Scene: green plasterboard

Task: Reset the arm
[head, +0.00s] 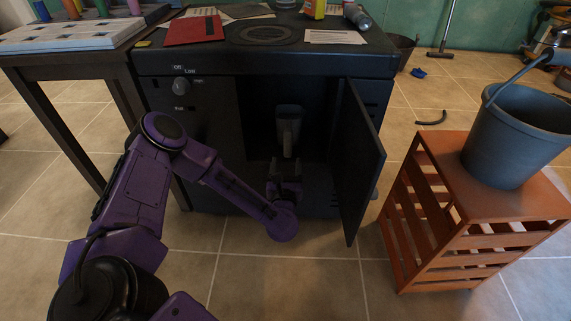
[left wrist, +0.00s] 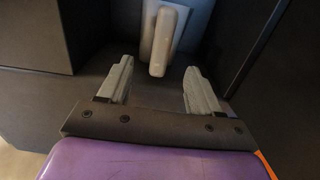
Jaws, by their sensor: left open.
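My left gripper (head: 284,170) is at the open front of a dark cabinet, low in the doorway. In the left wrist view its two grey fingers (left wrist: 160,80) are apart with nothing between them. My purple left arm reaches in from the lower left of the head view. My right gripper is not in view.
The black cabinet (head: 155,62) has its door (head: 362,160) swung open on the right. A red-brown slatted crate (head: 437,165) with a grey bucket (head: 515,140) on top stands further right. A dark table (head: 70,62) is at the left. Tiled floor (head: 320,285) in front is clear.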

